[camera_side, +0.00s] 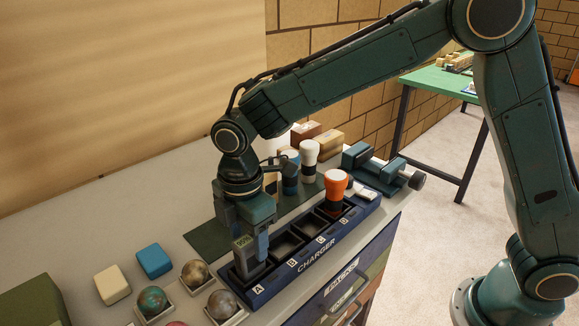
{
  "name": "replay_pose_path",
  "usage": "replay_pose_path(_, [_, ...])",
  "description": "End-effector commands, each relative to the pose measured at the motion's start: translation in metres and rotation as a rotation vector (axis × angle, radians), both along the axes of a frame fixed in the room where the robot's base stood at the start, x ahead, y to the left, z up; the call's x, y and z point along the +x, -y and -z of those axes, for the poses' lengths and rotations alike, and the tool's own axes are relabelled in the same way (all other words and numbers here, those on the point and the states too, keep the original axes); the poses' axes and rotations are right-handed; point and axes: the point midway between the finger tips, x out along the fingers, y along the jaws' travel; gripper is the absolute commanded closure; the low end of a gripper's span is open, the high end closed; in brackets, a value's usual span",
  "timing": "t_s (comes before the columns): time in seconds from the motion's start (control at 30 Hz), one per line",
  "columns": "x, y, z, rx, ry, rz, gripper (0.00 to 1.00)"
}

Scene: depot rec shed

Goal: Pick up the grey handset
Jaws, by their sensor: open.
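The grey handset (243,254) stands upright in slot A, at the near left end of the dark blue charger (310,270). A small screen shows near its top. My gripper (247,240) is directly above slot A, pointing down, with its jaws open. One blue-grey finger shows at the right of the handset's upper part. The other finger is mostly hidden, and I cannot tell whether either finger touches the handset. The handset's lower end is hidden in the slot.
White-topped and blue cylinders (309,155) and a green vise (372,168) stand behind. Blocks (155,260) and balls in trays (196,274) lie left of the charger.

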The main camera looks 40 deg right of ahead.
Motion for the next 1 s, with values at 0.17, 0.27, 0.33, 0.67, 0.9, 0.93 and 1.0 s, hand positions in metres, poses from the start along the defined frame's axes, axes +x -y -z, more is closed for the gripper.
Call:
replay_pose_path(0.17, [0.000,0.000,0.016,0.000,0.000,0.000,0.44])
replay_pose_path(0.27, [0.000,0.000,0.019,0.000,0.001,0.000,0.44])
replay_pose_path(0.33, [0.000,0.000,0.019,0.001,0.001,0.000,0.44])
replay_pose_path(0.67, [0.000,0.000,0.018,0.001,0.001,0.000,0.44])
replay_pose_path(0.9, [0.000,0.000,0.018,0.001,0.001,0.000,0.79])
replay_pose_path(0.93, [0.000,0.000,0.018,0.001,0.001,0.000,0.85])
replay_pose_path(1.0, [0.000,0.000,0.018,0.001,0.001,0.000,0.98])
